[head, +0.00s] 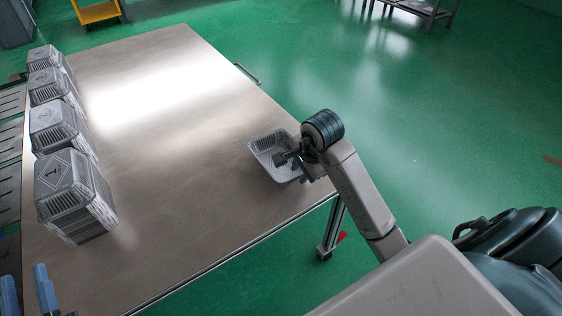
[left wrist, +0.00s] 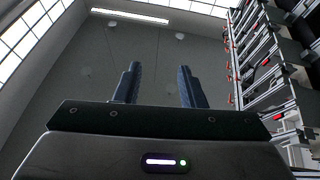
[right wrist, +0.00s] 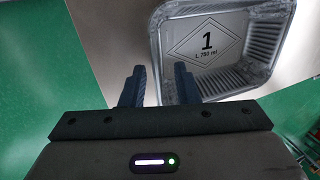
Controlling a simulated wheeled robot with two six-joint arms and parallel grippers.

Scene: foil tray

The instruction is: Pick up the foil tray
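The foil tray (head: 262,144) is a silver rectangular tray with ribbed walls, alone near the right edge of the metal table. In the right wrist view its floor (right wrist: 225,42) shows a diamond mark with a "1". My right gripper (head: 290,167) is open at the tray's near right end. In the right wrist view one finger overlaps the tray's corner and the other is outside it; I cannot tell whether either touches. My left gripper (head: 27,288) is open and empty at the bottom left; its wrist view shows only walls and ceiling between the fingers (left wrist: 158,70).
Several stacks of foil trays (head: 62,180) stand along the table's left side. The middle of the metal table (head: 175,150) is clear. Green floor lies beyond the table's right edge. A yellow cart (head: 97,12) and a grey bench (head: 420,8) stand far back.

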